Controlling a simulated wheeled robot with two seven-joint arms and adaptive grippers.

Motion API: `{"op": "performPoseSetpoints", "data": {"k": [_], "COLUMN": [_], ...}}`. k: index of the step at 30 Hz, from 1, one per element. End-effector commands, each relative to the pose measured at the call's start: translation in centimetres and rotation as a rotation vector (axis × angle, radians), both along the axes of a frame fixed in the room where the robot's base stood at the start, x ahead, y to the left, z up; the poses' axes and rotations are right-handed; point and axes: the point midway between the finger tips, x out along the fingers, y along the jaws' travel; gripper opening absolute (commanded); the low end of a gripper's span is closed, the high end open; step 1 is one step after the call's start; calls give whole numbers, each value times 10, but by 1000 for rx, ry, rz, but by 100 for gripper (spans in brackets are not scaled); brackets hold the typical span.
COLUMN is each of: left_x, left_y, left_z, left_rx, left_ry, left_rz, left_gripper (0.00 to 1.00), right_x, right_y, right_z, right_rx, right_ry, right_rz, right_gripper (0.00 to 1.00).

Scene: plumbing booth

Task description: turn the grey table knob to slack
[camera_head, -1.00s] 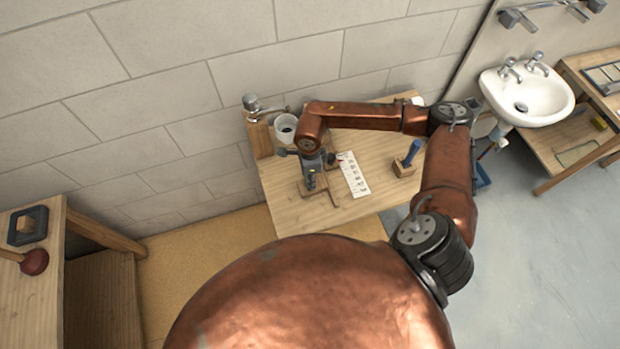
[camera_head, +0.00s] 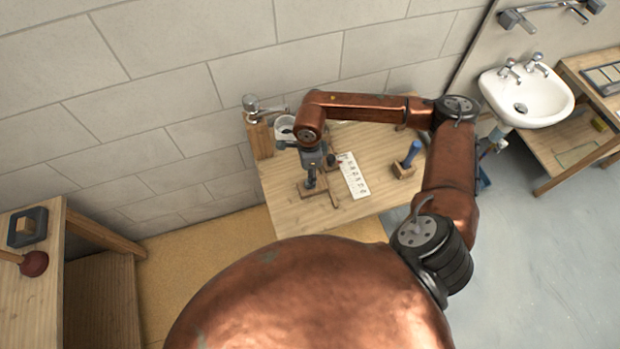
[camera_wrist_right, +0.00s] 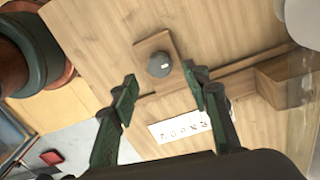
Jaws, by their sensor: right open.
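In the right wrist view the grey knob (camera_wrist_right: 159,64) is round, with a small white mark, and sits on a square wooden plate on the table (camera_wrist_right: 215,30). My right gripper (camera_wrist_right: 161,86) is open and empty. In that picture the knob appears just beyond the gap between its fingertips, with no visible contact. In the head view my right gripper (camera_head: 311,178) points down over the wooden plate on the table (camera_head: 385,205) and hides the knob. My left gripper is not in view.
A white card with printed marks (camera_head: 353,176) lies right of the gripper. A blue-handled tool in a wooden block (camera_head: 405,160) stands farther right. A white cup (camera_head: 284,127) and a metal tap (camera_head: 262,106) are at the back left. A wooden strip (camera_wrist_right: 225,77) runs beside the knob.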

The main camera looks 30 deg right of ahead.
Motion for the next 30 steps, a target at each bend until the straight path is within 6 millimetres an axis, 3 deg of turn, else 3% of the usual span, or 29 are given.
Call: {"op": "performPoseSetpoints", "data": {"k": [6, 12, 30], "left_x": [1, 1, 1], "left_y": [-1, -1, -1], "left_z": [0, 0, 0], "left_rx": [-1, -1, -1], "left_ry": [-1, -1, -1], "left_rz": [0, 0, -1], "left_gripper": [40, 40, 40], "right_x": [1, 1, 1], "right_y": [0, -1, 0], "right_z": [46, 71, 76], "right_rx": [-1, -2, -1], "right_ry": [-4, -1, 0], "right_rz": [1, 0, 0], "right_gripper": [43, 43, 43]}}
